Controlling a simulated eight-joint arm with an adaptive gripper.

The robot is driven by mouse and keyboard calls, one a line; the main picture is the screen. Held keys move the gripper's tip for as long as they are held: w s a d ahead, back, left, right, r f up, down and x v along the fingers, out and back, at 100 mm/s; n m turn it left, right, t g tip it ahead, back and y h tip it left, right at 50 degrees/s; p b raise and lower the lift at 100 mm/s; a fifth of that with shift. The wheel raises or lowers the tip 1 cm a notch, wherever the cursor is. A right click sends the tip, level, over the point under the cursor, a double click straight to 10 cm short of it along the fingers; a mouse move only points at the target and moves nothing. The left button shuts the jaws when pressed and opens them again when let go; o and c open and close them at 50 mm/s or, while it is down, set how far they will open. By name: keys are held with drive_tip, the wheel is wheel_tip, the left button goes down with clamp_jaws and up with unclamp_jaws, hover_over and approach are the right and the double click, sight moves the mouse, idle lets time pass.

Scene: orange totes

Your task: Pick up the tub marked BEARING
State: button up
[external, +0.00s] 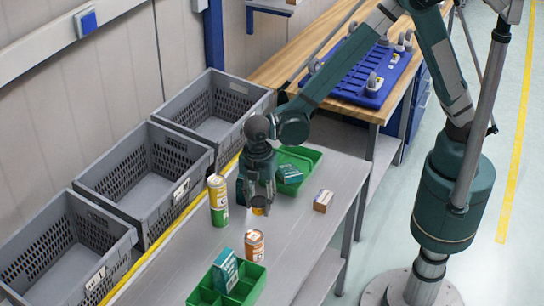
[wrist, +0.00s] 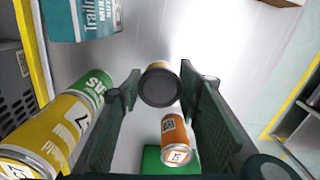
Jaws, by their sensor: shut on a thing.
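A small tub (wrist: 160,86) with a dark round lid and a yellow-orange side is between the two fingers of my gripper (wrist: 159,92) in the wrist view. In the external view my gripper (external: 258,204) points down over the grey table, and the tub (external: 258,211) shows at its fingertips as a small yellow-orange patch. My gripper is shut on the tub. I cannot read its marking. I cannot tell whether the tub is touching the table.
A tall yellow-green can (external: 218,203) stands just left of my gripper. An orange can (external: 254,246) and a green tray (external: 256,286) are nearer the front. Another green tray (external: 313,157) with a teal box is behind, a small brown box (external: 323,201) right. Grey crates (external: 137,226) line the left.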

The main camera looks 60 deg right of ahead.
sight(259, 200)
drive_tip(key=shift+r, duration=2.3)
